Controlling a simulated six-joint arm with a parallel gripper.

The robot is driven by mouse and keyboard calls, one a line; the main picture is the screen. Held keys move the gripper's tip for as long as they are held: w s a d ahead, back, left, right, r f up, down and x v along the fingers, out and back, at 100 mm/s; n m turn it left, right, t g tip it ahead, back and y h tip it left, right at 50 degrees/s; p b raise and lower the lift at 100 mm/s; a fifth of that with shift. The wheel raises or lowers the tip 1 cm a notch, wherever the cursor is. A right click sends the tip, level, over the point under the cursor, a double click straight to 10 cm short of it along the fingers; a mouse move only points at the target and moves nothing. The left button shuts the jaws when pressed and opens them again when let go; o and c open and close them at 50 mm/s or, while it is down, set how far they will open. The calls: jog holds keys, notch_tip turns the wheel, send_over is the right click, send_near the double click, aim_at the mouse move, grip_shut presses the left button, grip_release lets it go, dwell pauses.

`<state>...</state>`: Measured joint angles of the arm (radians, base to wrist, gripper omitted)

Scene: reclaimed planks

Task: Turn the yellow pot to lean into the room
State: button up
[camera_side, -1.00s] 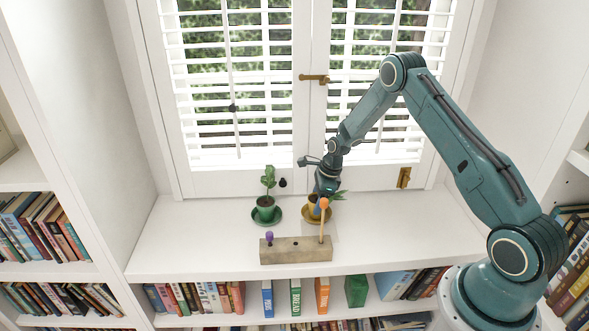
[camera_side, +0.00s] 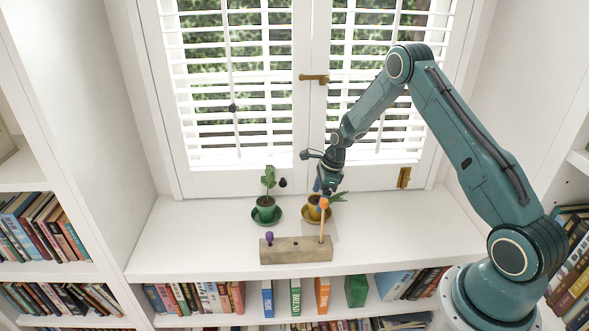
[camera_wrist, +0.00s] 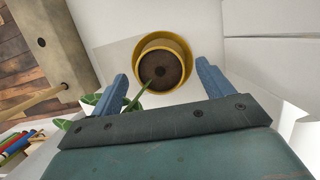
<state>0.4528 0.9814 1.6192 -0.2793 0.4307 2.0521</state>
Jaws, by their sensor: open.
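My gripper (camera_side: 321,190) is just above the pot, pointing down. In the wrist view the yellow pot (camera_wrist: 186,58) shows dark soil, and a leafy stem reaches down-left toward the gripper body. The blue fingers of my gripper (camera_wrist: 161,70) are open on either side of the pot's outline, with gaps visible.
A green pot (camera_side: 265,208) with a plant stands on a green saucer to the left. A wooden block (camera_side: 290,251) holding the stick and a purple-topped peg lies in front. White shutters (camera_side: 240,110) rise behind. The sill (camera_side: 400,240) is clear at right.

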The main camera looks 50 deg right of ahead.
jog(key=v, duration=1.1)
jog(key=shift+r, duration=0.2)
jog(key=s+a+r+n+h, duration=0.1)
jog(key=s+a+r+n, duration=0.25)
jog(key=r, duration=0.35)
jog(key=s+a+r+n+t, duration=0.1)
jog(key=s+a+r+n, duration=0.2)
jog(key=a+r+n, duration=0.25)
jog(key=s+a+r+n+h, duration=0.1)
jog(key=s+a+r+n, duration=0.25)
jog(key=r, duration=0.35)
jog(key=s+a+r+n+t, duration=0.1)
jog(key=s+a+r+n, duration=0.1)
jog(key=s+n, duration=0.5)
jog(key=s+a+r+n+t, duration=0.1)
jog(key=s+a+n, duration=0.3)
jog(key=s, duration=0.9)
jog(key=r+n, duration=0.1)
jog(key=n, duration=0.2)
jog(key=shift+a+r+n, duration=0.2)
jog(key=shift+a+n, duration=0.05)
jog(key=shift+n, duration=0.1)
jog(key=shift+w, duration=0.15)
